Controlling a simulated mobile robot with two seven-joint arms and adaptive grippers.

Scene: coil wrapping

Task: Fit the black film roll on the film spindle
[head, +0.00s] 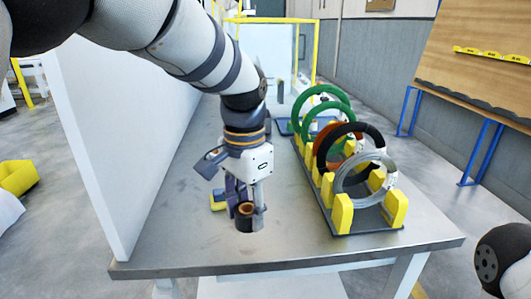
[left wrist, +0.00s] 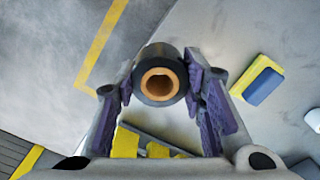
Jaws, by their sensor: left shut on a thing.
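The black film roll (head: 244,224), a short cylinder with an orange-brown hollow core, is between the fingers of my left gripper (head: 247,210), near the front middle of the table. In the left wrist view the black film roll (left wrist: 147,88) shows end-on, with a purple finger pad on each side. My left gripper (left wrist: 160,78) is shut on it. I cannot tell the gap between the roll and the tabletop. I cannot clearly make out the film spindle; a dark upright piece (head: 280,89) stands at the far end of the table. My right gripper is out of view.
A rack (head: 362,230) with yellow supports holds green, orange, black and grey coils along the table's right side. A yellow-and-blue block (head: 217,199) lies just left of my left gripper. A white wall panel (head: 125,130) borders the table's left. The front tabletop is mostly clear.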

